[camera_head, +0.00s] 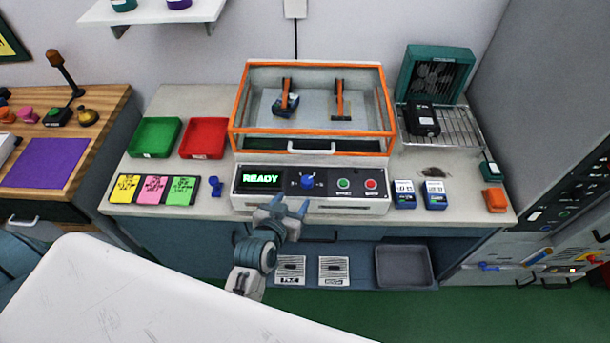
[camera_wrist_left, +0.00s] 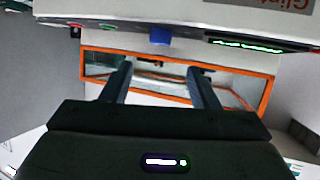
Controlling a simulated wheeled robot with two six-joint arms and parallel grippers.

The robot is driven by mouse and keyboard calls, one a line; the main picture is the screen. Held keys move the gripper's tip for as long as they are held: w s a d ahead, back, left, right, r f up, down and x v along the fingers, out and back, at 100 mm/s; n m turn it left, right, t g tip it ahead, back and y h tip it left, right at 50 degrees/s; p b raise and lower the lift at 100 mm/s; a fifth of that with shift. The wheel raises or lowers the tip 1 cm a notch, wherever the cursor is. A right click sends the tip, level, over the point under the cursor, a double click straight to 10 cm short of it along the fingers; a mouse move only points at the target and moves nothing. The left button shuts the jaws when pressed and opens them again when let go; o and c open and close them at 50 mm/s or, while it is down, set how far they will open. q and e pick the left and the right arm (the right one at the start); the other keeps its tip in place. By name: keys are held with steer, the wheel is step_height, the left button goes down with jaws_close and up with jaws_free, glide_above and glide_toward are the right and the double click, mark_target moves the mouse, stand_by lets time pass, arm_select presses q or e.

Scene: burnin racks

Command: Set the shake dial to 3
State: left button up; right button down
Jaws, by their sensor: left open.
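The blue shake dial (camera_head: 307,181) is on the front panel (camera_head: 328,203) of the orange-framed shaker, between the green "READY" display (camera_head: 262,179) and the buttons. The dial's setting is too small to read. My left gripper (camera_head: 290,203) is open and empty, just in front of and below the dial, apart from it. In the left wrist view, which looks upside down, the blue dial (camera_wrist_left: 161,37) sits beyond the gap between the open fingers of my left gripper (camera_wrist_left: 158,72). My right gripper is not in view.
A green button (camera_head: 343,184) and a red button (camera_head: 371,184) lie right of the dial. The clear-lidded shaker box (camera_head: 383,110) is shut above the panel, with a white handle (camera_head: 312,146). Blue-white packs (camera_head: 404,194) stand right of the panel; coloured cards (camera_head: 153,190) lie left.

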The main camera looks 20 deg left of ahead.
mark_target(306, 182)
arm_select(q)
steer(key=p+x, duration=0.3)
steer(key=x, duration=0.6)
steer(key=shift+r, duration=0.1)
steer(key=shift+x, duration=0.95)
steer(key=shift+c, duration=0.5)
steer(key=c, duration=0.9)
steer(key=shift+o, duration=0.2)
